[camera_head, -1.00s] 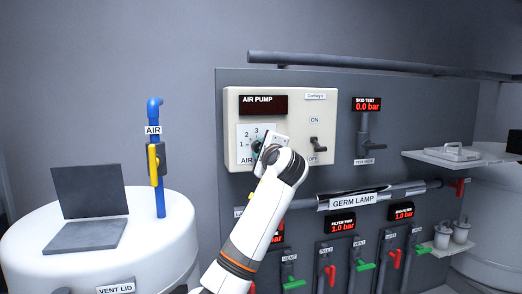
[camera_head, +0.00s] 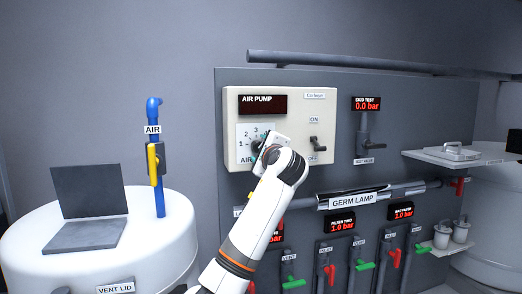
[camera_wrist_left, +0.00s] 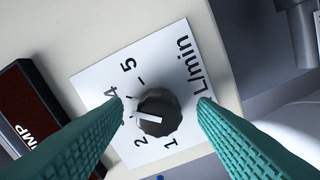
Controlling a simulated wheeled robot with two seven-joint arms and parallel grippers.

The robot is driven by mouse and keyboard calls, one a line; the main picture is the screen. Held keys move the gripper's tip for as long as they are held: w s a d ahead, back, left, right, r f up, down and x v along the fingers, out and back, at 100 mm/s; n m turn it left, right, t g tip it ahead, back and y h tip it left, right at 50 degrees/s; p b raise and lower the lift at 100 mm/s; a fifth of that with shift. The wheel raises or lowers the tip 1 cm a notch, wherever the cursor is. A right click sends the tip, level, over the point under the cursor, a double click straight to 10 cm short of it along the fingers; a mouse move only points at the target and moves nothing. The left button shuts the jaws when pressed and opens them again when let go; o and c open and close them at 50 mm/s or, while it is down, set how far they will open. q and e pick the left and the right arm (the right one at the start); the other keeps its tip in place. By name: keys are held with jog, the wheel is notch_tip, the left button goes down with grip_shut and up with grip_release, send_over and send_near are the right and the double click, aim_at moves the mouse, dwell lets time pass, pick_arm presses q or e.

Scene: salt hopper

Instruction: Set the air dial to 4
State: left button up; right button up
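The air dial (camera_wrist_left: 158,112) is a black knob on a white scale plate (camera_wrist_left: 92,82) marked L/min, on the cream air pump panel (camera_head: 290,102). In the left wrist view its white pointer line points left, between the visible 2 and 4, toward a part of the scale behind one finger. The numbers 1, 2, 4 and 5 show there. My left gripper (camera_wrist_left: 161,103) has its teal fingers on either side of the knob, with a gap at each side. In the head view my left gripper (camera_head: 266,146) covers the plate's right part. My right gripper is out of view.
A switch (camera_head: 316,144) marked ON and OFF sits right of the dial on the same panel. The germ lamp (camera_head: 353,199) runs below. A blue air pipe with a yellow lever (camera_head: 154,164) and a laptop (camera_head: 88,205) stand at the left.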

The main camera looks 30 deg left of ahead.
pick_arm(q)
jog(key=b+v, duration=0.5)
jog(key=v, duration=0.7)
jog(key=shift+b, duration=0.4)
